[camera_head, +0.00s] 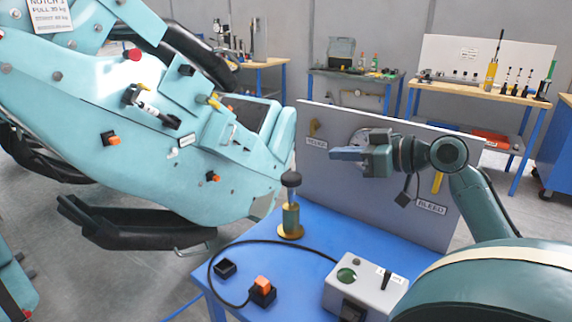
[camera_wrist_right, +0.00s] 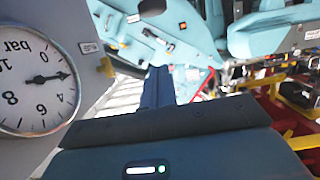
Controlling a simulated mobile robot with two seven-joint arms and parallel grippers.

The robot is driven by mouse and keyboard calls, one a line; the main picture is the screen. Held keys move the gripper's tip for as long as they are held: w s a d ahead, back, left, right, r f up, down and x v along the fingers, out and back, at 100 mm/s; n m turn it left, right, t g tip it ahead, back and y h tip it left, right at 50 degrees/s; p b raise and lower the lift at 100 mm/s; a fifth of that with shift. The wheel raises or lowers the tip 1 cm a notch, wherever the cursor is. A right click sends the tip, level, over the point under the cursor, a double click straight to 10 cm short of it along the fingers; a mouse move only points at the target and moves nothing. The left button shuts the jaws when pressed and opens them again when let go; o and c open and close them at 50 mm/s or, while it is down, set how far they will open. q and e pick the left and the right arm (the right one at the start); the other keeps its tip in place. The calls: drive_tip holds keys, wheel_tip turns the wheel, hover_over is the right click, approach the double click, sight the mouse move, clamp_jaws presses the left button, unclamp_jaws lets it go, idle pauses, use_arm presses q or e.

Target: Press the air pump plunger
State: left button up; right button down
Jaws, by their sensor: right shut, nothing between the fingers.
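My right gripper (camera_head: 334,154) is shut and empty, pointing left, and appears higher and to the right of the knob in the head view. No contact between them shows. In the right wrist view the shut dark blue fingers (camera_wrist_right: 158,88) show; I cannot make out the pump there for sure. My left gripper is out of view.
A grey panel (camera_head: 325,190) stands behind the pump, with a gauge (camera_wrist_right: 38,85) and a yellow BLEED handle (camera_head: 437,182). The blue table (camera_head: 318,258) also holds a grey control box (camera_head: 364,285) and an orange button (camera_head: 262,284) with a cable. A teal coaster car (camera_head: 150,140) rises at left.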

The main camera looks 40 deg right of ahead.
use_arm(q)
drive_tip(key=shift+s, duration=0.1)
use_arm(e)
drive_tip(key=shift+s, duration=0.1)
drive_tip(key=p, duration=0.2)
hover_over(301, 181)
drive_tip(key=f, duration=0.2)
wheel_tip(301, 181, down, 3)
drive_tip(key=shift+a+f, duration=0.1)
drive_tip(key=shift+f, duration=0.05)
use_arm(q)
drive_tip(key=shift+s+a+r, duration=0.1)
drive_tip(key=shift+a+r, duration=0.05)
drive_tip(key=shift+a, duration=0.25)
use_arm(e)
drive_tip(key=shift+f, duration=0.55)
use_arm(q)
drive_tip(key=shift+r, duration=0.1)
use_arm(e)
drive_tip(key=shift+s, duration=0.1)
